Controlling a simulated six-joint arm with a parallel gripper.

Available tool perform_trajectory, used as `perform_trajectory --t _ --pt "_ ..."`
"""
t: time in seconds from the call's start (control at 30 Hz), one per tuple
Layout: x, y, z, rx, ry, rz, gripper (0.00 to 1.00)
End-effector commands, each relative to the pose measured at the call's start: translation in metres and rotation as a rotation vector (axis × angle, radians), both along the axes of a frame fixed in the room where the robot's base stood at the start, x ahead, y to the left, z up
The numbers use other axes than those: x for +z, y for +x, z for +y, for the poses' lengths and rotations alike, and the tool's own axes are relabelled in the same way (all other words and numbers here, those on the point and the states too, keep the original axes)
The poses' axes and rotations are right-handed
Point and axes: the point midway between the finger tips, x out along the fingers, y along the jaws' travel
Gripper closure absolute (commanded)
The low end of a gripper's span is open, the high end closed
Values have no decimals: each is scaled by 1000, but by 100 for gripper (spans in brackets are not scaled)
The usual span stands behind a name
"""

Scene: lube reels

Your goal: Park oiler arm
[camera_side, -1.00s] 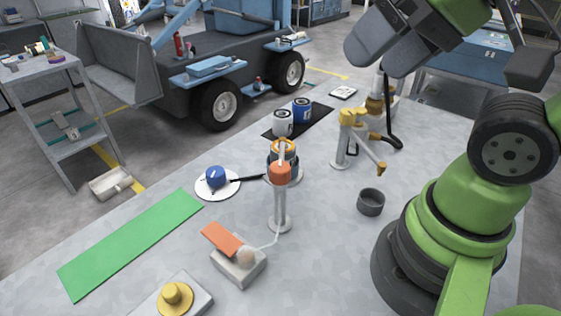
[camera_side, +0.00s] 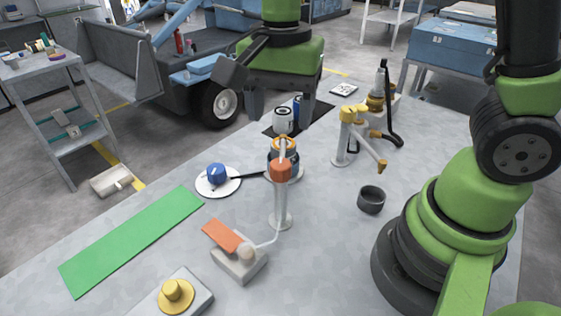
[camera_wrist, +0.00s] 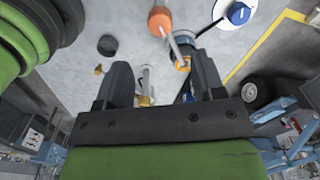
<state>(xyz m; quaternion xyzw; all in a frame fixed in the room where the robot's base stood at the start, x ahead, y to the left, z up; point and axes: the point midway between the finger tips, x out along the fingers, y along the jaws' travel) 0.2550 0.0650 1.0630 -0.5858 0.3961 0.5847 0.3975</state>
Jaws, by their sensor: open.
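An orange-capped post (camera_side: 281,172) stands mid-bench in the side view. A thin pale arm (camera_side: 283,152) runs from its cap over an orange-rimmed dark jar (camera_side: 274,160). A second post with a yellow head and arm (camera_side: 364,137) stands to the right. Which of these is the oiler arm, I cannot tell.
White (camera_side: 283,121) and blue cans stand on a black mat, the blue one partly hidden by a finger. A blue knob (camera_side: 216,173) sits on a white disc. A dark cup (camera_side: 371,199), a box with an orange flap (camera_side: 222,235) and a yellow button (camera_side: 176,294) are nearby. The green strip (camera_side: 130,240) is bare.

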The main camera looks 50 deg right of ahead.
Motion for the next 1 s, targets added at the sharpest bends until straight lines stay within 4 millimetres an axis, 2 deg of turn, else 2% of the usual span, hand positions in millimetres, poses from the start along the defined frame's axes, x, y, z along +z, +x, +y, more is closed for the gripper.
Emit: perform_trajectory --t 0.17,0.4,0.6,0.73,1.0 --pt "-18 0 0 -6 -3 8 37" --pt "-63 -1 0 -5 -3 11 37" --pt "-90 0 0 -5 -2 7 37" --pt "-98 0 0 -4 -1 5 37" --pt "-99 0 0 -5 0 2 37"
